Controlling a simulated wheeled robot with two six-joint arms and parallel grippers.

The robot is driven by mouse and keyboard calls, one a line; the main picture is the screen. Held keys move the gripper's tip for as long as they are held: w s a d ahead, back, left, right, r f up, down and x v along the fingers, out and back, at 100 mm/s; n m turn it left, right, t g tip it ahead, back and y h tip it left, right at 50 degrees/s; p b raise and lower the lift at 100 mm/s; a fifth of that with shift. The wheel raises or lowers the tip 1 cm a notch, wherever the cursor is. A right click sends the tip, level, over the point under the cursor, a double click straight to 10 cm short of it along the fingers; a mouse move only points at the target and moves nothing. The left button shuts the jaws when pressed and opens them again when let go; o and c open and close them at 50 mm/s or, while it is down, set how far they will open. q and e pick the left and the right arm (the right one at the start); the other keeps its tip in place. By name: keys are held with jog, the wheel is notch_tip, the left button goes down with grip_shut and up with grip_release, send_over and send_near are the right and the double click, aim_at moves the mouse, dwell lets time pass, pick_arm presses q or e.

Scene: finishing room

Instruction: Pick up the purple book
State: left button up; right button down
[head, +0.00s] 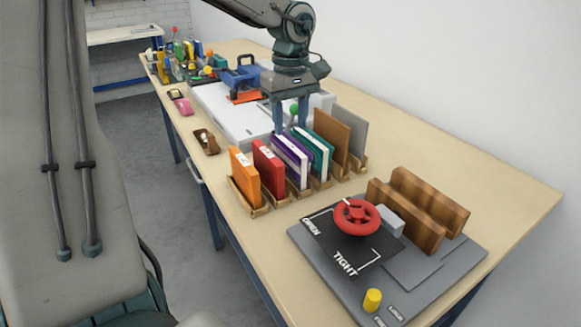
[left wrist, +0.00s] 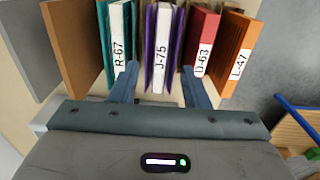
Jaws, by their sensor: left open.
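The purple book (head: 291,164) stands upright in a wooden rack between the red book (head: 267,168) and the teal book (head: 317,155). In the left wrist view the purple book (left wrist: 178,47) has a white spine label reading J-75. My left gripper (head: 290,128) is open and points down at the row of books. In the left wrist view its two fingers (left wrist: 160,85) lie to either side of the purple book's spine, with nothing gripped. Whether the fingers touch any book cannot be told. My right gripper is not in view.
The wooden rack (head: 259,211) also holds an orange book (head: 244,177), a brown board (head: 332,135) and a grey board (head: 354,134). A grey fixture with a red handwheel (head: 357,217) stands in front. A blue tool (head: 239,77) and small items lie behind.

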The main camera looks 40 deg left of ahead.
aim_at(290, 145)
pick_arm(q)
jog(key=f, duration=0.3)
jog(key=shift+w, duration=0.2)
jog(key=f, duration=0.3)
jog(key=shift+s+a+f, duration=0.1)
jog(key=shift+s+f, duration=0.05)
jog(key=shift+s, duration=0.2)
jog(key=shift+w+f, duration=0.15)
jog(key=shift+f, duration=0.35)
jog(key=shift+r, duration=0.15)
grip_shut()
